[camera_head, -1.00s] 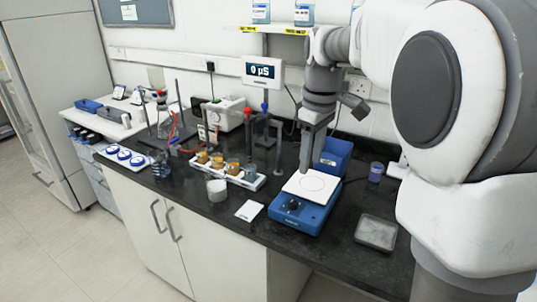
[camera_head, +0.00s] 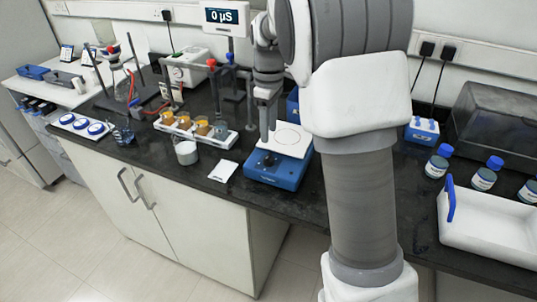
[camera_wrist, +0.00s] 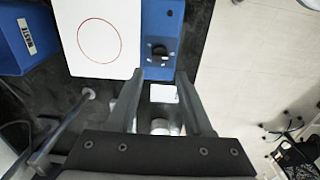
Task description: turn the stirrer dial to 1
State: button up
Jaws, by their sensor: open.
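The stirrer (camera_head: 273,175) is a blue box with a white top plate (camera_head: 287,139) on the dark bench. Its black dial (camera_head: 268,160) is on the front part; in the wrist view the dial (camera_wrist: 159,52) lies just beyond my fingertips, roughly centred between them. My gripper (camera_head: 266,137) hangs pointing down at the plate's left side in the head view. The dial's scale marks are too small to read.
A rack with amber beakers (camera_head: 194,128) is further left. A blue bin (camera_wrist: 22,38) is beside the plate. A white tray (camera_head: 490,226) and blue-capped bottles (camera_head: 484,177) are at right.

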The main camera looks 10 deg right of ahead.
aim_at(269, 156)
notch_tip(269, 156, down, 9)
jog(key=shift+r+b, duration=0.1)
jog(key=shift+b, duration=0.25)
grip_shut()
